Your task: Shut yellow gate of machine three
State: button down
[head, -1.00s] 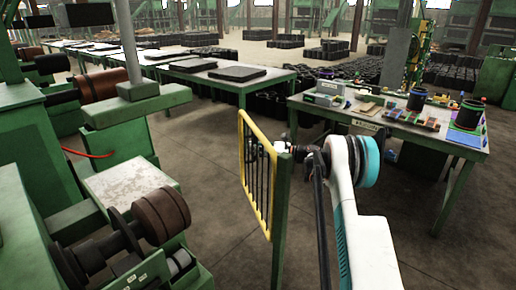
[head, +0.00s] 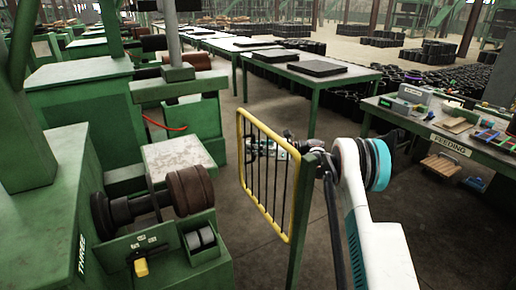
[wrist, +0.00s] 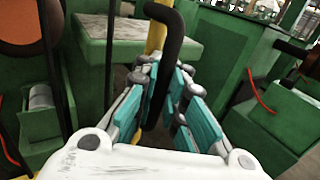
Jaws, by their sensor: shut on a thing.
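The yellow gate (head: 297,208), a yellow frame with dark upright bars, hangs on a green post (head: 306,225) in the middle of the head view. It stands apart from green machine three (head: 82,252), marked THREE at lower left, with floor between them. My gripper (head: 262,148) is behind the gate's upper part, partly hidden by its bars. In the wrist view my gripper (wrist: 165,92) has its teal fingers on both sides of the gate's black handle (wrist: 167,45), closed on it. A piece of yellow frame (wrist: 154,36) shows behind the handle.
A long table (head: 330,85) with black slabs is behind, and the FEEDING table (head: 450,140) is at right. Open floor lies right of the gate.

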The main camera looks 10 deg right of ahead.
jog(key=shift+s+f, duration=0.15)
jog(key=shift+f, duration=0.1)
jog(key=c, duration=1.9)
grip_release()
jog(key=shift+o, duration=1.2)
jog(key=shift+r, duration=0.15)
jog(key=shift+d, duration=0.1)
jog(key=v, duration=1.2)
